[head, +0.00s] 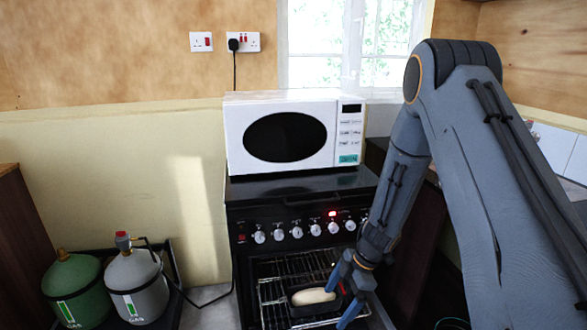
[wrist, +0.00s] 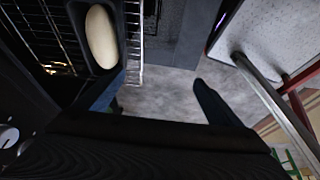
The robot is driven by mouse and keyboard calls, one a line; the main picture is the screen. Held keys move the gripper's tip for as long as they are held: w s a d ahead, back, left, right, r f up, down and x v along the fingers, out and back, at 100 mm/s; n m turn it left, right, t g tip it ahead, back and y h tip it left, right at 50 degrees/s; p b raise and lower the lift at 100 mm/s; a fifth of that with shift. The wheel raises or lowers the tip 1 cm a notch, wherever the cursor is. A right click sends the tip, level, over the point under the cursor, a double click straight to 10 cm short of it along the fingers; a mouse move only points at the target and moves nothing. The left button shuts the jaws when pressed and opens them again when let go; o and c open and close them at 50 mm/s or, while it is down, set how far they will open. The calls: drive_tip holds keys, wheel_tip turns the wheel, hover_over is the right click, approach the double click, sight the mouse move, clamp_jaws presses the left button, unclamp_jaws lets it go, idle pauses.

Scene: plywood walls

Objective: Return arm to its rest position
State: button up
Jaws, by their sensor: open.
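My gripper (head: 345,294) is low at the front of the open oven, with its fingers spread apart. In the wrist view my gripper (wrist: 158,100) shows two separate fingers with bare floor between them. A pale loaf (head: 313,296) lies in a dark tin (head: 302,309) on the oven's wire rack (head: 268,290). The loaf also shows in the wrist view (wrist: 101,37), to the left of my fingers and not between them. Part of the tin is hidden behind my gripper in the head view.
The black oven (head: 240,238) has a row of knobs and a lit red light. A white microwave (head: 232,140) stands on top. Gas bottles, one green (head: 72,290) and one grey (head: 134,285), stand at the left. A dark cabinet side (head: 423,235) is close on the right.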

drive_tip(key=w+d+r+m+t+h, duration=0.25)
drive_tip(key=w+r+m+t, duration=0.3)
drive_tip(key=r, duration=0.35)
drive_tip(key=s+d+r+m+h, duration=0.2)
drive_tip(key=d+r+m, duration=0.3)
drive_tip(key=r, duration=0.2)
drive_tip(key=s+r+m+g, duration=0.2)
drive_tip(key=s+r+m, duration=0.1)
drive_tip(key=s, duration=0.8)
drive_tip(key=s+r+m+g, duration=0.2)
drive_tip(key=s+m, duration=0.4)
drive_tip(key=s, duration=0.6)
drive_tip(key=shift+s+a+r+g, duration=0.25)
drive_tip(key=shift+a+r+g, duration=0.15)
drive_tip(key=shift+a+g, duration=0.05)
drive_tip(key=shift+m, duration=0.25)
